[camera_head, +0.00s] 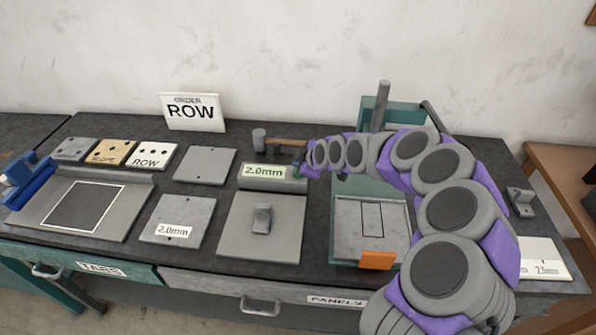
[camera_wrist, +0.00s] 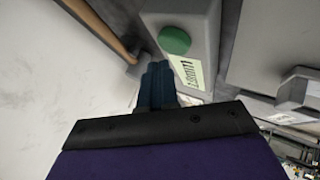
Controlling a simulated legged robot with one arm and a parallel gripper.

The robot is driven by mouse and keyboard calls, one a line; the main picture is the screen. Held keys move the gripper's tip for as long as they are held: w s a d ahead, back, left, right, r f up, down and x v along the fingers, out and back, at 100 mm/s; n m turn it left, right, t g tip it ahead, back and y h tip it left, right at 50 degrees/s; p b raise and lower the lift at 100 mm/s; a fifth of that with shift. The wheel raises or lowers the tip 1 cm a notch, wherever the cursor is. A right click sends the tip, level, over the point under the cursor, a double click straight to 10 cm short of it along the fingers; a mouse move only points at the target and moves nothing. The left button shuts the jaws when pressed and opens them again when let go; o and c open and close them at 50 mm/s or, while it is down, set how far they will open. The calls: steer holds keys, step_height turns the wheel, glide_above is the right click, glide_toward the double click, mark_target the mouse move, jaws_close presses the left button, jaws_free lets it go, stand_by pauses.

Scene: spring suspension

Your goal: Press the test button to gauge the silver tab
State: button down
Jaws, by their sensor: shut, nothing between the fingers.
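The gauge has a grey housing with a display reading 2.0mm (camera_head: 264,172) at the back and a flat grey plate (camera_head: 235,240) in front. A small grey upright piece (camera_head: 262,218) stands on the plate; I cannot tell if it is the silver tab. In the wrist view the round green test button (camera_wrist: 174,40) sits on the housing's end, beside the display label (camera_wrist: 188,76). My gripper (camera_wrist: 158,72) is shut and empty, its dark blue fingertips just short of the button in the picture; contact is unclear. In the head view the fingers are mostly hidden at the housing's right end.
A grey plate marked 2.0mm (camera_head: 190,205) and a plain plate (camera_head: 205,163) lie left of the gauge. A hammer (camera_head: 285,142) lies behind it. A teal press (camera_head: 374,108) with an orange block (camera_head: 376,260) stands right. An ORDER ROW sign (camera_head: 191,111) stands behind.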

stand_by(0.3)
steer(key=shift+r+p, duration=0.75)
steer(key=shift+r, duration=1.75)
